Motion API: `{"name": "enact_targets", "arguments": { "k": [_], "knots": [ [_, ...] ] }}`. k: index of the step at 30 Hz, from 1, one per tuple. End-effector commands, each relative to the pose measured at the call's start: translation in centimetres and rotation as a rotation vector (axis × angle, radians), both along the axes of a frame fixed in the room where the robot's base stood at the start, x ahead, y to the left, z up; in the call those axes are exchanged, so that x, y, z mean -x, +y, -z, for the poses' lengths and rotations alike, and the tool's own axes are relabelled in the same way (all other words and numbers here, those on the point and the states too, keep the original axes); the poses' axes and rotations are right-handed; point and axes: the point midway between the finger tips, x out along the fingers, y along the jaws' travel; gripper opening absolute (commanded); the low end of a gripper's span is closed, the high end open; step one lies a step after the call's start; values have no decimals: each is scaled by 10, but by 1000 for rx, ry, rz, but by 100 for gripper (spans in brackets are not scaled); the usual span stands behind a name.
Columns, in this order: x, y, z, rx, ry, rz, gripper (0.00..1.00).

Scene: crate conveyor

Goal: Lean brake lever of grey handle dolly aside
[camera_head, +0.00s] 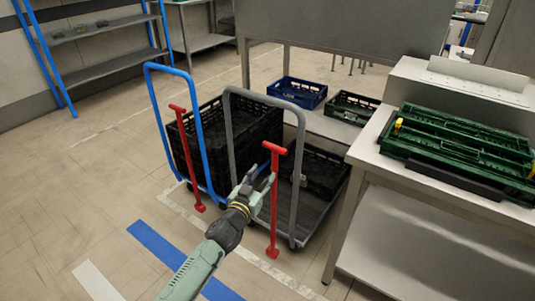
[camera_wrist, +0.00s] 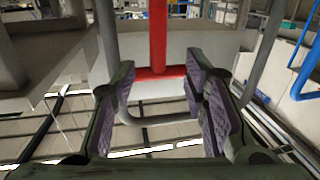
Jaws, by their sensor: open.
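The grey handle dolly has a tall grey hoop handle (camera_head: 229,130) and a red brake lever (camera_head: 274,215) with a T-shaped top. The lever stands about upright in front of the handle. My gripper (camera_head: 262,180) is open, just left of the lever and below its crossbar in the head view. In the wrist view, the lever's red crossbar (camera_wrist: 160,73) shows between the two purple-padded fingers of my gripper (camera_wrist: 163,105), seemingly a little beyond them. I cannot tell whether any finger touches it.
A blue handle dolly (camera_head: 152,100) with its own red lever (camera_head: 187,160) stands close on the left. Black crates (camera_head: 210,120) sit on the dollies. A steel table (camera_head: 350,160) with green crates (camera_head: 455,140) is on the right. The floor at front left is free.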

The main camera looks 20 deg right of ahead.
Motion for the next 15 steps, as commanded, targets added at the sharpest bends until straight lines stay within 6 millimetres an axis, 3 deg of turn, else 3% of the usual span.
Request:
{"name": "enact_targets", "arguments": {
  "k": [15],
  "knots": [
    [-60, -55, -2, 0, -3, 3, 40]
  ]
}}
